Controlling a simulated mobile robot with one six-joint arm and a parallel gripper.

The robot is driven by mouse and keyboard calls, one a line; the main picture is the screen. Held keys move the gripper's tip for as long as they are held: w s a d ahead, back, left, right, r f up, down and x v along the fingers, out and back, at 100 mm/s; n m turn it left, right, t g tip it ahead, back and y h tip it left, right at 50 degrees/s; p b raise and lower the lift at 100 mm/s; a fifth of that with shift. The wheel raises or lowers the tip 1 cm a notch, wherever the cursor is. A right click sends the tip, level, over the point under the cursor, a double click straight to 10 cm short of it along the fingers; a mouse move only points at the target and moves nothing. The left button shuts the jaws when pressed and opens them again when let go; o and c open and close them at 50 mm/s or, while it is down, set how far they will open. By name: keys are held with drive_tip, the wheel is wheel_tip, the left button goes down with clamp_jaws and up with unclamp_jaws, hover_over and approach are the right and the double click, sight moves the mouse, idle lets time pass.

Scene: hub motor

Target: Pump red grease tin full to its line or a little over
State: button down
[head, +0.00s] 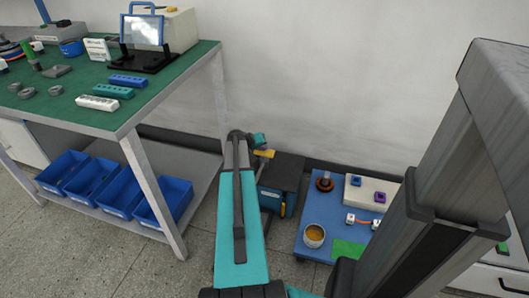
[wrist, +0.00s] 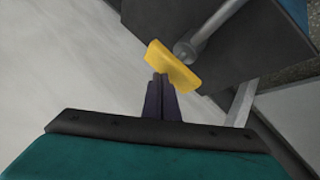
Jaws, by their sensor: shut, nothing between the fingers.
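The yellow pump handle (wrist: 173,65) is a bar on a grey metal rod (wrist: 212,28) in the wrist view; it also shows in the head view (head: 264,153) above a dark box (head: 287,169). My gripper (wrist: 160,78) is shut and empty. Its fingertips overlap the bar's lower edge in the wrist view; whether they touch it I cannot tell. In the head view my wrist hides the fingers. An open pale tin (head: 314,236) with amber content stands on the blue cart top. I cannot make out a clearly red tin or a fill line.
The blue cart top (head: 305,258) also carries a dark round part (head: 325,182), a pale block (head: 371,192) and a green pad (head: 347,249). A green-topped workbench (head: 130,96) with blue bins (head: 163,203) below stands left. The wall is close behind the box.

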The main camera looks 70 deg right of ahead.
sight(264, 152)
drive_tip(key=shift+f+b, duration=1.05)
drive_tip(key=shift+f, duration=0.45)
idle(2.2)
drive_tip(key=shift+r, duration=0.2)
drive_tip(key=shift+r+p, duration=0.95)
drive_tip(key=shift+r, duration=0.9)
drive_tip(key=shift+r+p, duration=1.2)
drive_tip(key=shift+r, duration=1.3)
